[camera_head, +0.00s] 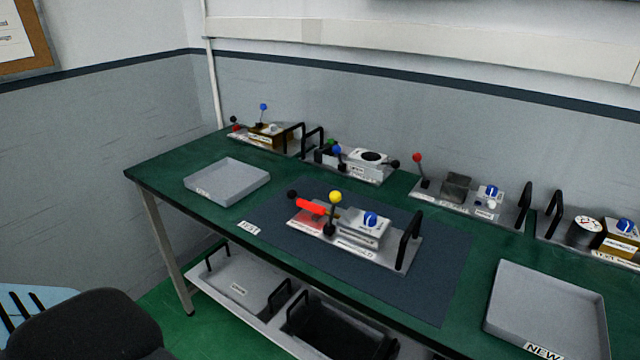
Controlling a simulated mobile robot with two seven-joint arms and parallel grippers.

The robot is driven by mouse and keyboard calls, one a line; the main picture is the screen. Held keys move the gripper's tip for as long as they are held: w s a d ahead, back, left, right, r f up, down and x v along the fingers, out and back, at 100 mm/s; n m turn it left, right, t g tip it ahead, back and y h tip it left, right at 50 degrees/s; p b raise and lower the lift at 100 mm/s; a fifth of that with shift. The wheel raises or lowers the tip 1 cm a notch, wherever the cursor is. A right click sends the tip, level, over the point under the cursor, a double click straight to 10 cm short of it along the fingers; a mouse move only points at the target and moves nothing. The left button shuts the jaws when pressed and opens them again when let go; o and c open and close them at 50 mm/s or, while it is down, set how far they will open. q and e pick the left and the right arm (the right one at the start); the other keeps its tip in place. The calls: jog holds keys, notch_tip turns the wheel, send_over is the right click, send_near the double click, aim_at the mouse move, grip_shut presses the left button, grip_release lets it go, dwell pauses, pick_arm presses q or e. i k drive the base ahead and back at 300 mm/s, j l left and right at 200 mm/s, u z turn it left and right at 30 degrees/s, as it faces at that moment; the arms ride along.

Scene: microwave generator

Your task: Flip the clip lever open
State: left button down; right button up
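A device on a metal base plate (388,255) sits on the dark mat in the middle of the green table. It carries a lever with a yellow ball (335,197) standing up, a red cylinder (311,207) with a black ball (292,194) at its left end, and a grey box with a blue knob (370,218). A black handle (409,240) stands at its right end. Which of these parts is the clip lever is not clear from this view. Neither of my grippers is in view.
A grey tray (228,172) lies left of the mat (452,262), and another tray (548,300) marked NEW lies right. Several other devices with levers and handles line the table's back edge. Bins (240,292) sit on a lower shelf. A dark chair (95,325) stands front left.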

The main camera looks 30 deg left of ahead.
aim_at(335, 196)
jog(key=i+j, duration=0.15)
jog(key=j, duration=0.25)
jog(key=i+j, duration=0.15)
jog(key=j, duration=0.25)
jog(key=i+j, duration=0.15)
jog(key=j, duration=0.25)
